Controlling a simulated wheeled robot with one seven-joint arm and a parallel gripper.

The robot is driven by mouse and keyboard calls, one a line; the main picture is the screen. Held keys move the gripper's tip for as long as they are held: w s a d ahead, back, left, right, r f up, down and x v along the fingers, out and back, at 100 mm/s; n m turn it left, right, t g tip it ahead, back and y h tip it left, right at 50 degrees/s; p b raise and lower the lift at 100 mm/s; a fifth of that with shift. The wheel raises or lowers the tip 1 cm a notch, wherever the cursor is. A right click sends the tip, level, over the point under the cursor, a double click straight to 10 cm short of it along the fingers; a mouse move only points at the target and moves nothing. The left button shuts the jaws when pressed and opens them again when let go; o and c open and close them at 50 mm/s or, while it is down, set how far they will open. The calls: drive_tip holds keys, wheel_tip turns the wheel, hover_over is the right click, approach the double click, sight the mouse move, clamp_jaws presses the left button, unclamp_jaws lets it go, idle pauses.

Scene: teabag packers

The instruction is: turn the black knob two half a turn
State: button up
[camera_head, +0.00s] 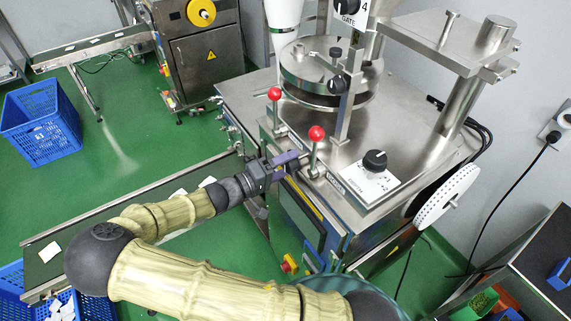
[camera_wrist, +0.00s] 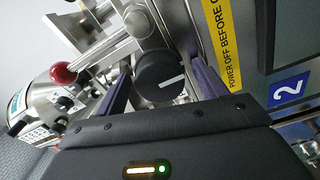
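In the head view my gripper (camera_head: 297,158) is at the front left side of the steel machine (camera_head: 400,130), and I cannot make out knob two there.
Red-balled levers (camera_head: 317,133) rise close to my gripper; a red ball (camera_wrist: 63,73) also shows in the wrist view. Another black knob (camera_head: 375,160) sits on a white plate on the machine top. A conveyor (camera_head: 110,215) runs along the left, and a blue crate (camera_head: 42,122) stands on the green floor.

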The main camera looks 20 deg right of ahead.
drive_tip(key=b+v, duration=0.3)
drive_tip(key=v, duration=1.4)
drive_tip(key=shift+a+b, duration=0.2)
drive_tip(key=shift+b, duration=0.15)
drive_tip(key=s+d+f+g+y, duration=0.3)
drive_tip(key=d+g+y, duration=0.1)
drive_tip(key=d+y, duration=0.25)
drive_tip(key=s+d+f+g+y, duration=0.35)
drive_tip(key=d+y, duration=0.25)
drive_tip(key=d, duration=0.2)
drive_tip(key=s+d+r+t+y, duration=0.2)
drive_tip(key=d+r+t+y, duration=0.1)
drive_tip(key=r, duration=0.5)
drive_tip(key=shift+m+t+y+p, duration=0.3)
drive_tip(key=shift+t+y+p, duration=0.15)
drive_tip(key=shift+t+y, duration=0.35)
